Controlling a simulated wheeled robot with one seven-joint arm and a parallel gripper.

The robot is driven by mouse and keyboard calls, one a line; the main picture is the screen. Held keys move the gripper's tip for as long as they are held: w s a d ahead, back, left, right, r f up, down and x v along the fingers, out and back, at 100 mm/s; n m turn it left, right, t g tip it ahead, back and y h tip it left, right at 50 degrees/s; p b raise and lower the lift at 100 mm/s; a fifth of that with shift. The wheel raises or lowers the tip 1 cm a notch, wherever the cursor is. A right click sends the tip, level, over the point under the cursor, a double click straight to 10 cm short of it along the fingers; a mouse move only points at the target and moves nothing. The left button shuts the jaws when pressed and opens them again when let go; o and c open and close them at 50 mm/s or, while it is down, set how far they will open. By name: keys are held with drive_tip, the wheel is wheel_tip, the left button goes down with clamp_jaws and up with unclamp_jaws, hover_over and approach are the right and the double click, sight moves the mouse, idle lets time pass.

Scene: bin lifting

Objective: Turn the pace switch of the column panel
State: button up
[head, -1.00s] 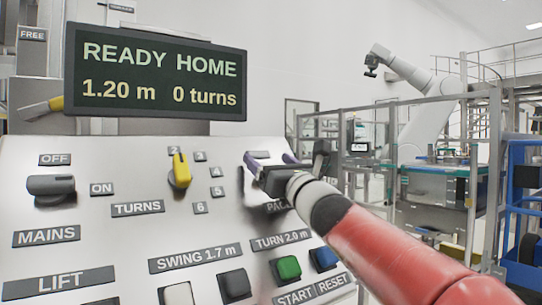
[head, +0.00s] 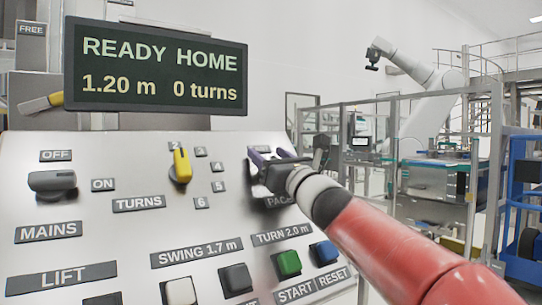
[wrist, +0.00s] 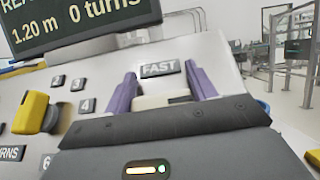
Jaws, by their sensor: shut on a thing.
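The column panel (head: 110,225) slopes up in front of me in the head view. My gripper (head: 270,155) is at its upper right, above the PACE label (head: 279,201). In the wrist view, the two purple fingers of my gripper (wrist: 162,88) are shut on the pale pace switch (wrist: 165,101), one on each side, below the FAST label (wrist: 160,69). My gripper's body hides the lower part of the switch, and its exact angle is hard to tell.
The display (head: 155,68) reads READY HOME, 1.20 m, 0 turns. The yellow turns switch (head: 181,167) and black mains switch (head: 51,184) are to the left. Several push buttons, including green (head: 287,263) and blue (head: 324,252), lie below. Railings stand at right.

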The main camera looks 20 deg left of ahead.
drive_tip(key=n+g+y+p, duration=0.1)
drive_tip(key=n+g+y, duration=0.1)
drive_tip(key=n, duration=0.1)
drive_tip(key=shift+r+g, duration=0.1)
drive_tip(key=shift+g, duration=0.3)
drive_tip(key=n+g, duration=0.2)
drive_tip(key=n+g+y, duration=0.1)
drive_tip(key=n+g, duration=0.1)
drive_tip(key=n+g+p, duration=0.1)
drive_tip(key=n+g, duration=0.1)
drive_tip(key=shift+s+a, duration=0.25)
drive_tip(key=shift+s, duration=0.1)
drive_tip(key=n+g, duration=0.2)
drive_tip(key=n+g+h, duration=0.1)
drive_tip(key=n+g, duration=0.1)
drive_tip(key=n, duration=0.1)
drive_tip(key=s+n+g, duration=0.1)
drive_tip(key=n+g, duration=0.1)
drive_tip(key=g, duration=0.1)
drive_tip(key=shift+a+f, duration=0.25)
drive_tip(key=shift+f, duration=0.15)
drive_tip(key=shift+s+n+g+h, duration=0.2)
drive_tip(key=shift+n+g+h, duration=0.45)
drive_tip(key=shift+n, duration=0.25)
drive_tip(key=o, duration=1)
